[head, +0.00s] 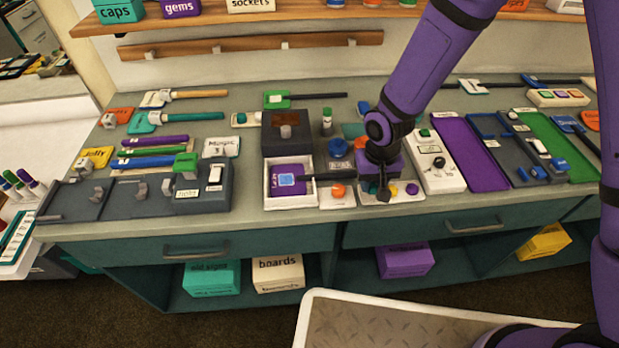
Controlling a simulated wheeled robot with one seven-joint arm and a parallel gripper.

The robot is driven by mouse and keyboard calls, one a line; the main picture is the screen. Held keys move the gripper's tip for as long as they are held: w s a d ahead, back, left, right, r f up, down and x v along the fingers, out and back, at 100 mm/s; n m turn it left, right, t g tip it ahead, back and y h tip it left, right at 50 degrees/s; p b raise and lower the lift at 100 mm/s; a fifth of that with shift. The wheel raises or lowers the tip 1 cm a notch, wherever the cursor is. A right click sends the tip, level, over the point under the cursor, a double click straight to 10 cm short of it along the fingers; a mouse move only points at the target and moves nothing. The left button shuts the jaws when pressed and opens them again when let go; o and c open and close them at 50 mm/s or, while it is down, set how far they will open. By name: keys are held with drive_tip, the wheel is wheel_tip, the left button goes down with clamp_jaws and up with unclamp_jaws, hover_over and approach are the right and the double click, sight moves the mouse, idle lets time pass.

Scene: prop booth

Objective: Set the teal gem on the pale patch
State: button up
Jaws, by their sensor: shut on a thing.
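My gripper (384,192) points down over a pale board (408,197) near the front of the bench, right of the middle. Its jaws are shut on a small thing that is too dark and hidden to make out. A small teal-green bit (369,187) shows just left of the fingers; I cannot tell whether it is the teal gem or whether it is held. I cannot pick out the pale patch for sure; the gripper covers part of the board.
An orange knob on a pale plate (338,190) and a white tray with a purple block (287,180) stand to the left. A white panel (437,165) and a purple tray (470,155) lie to the right. A blue knob (338,147) stands behind.

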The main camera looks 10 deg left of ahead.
sight(372, 185)
drive_tip(key=shift+r, duration=2.6)
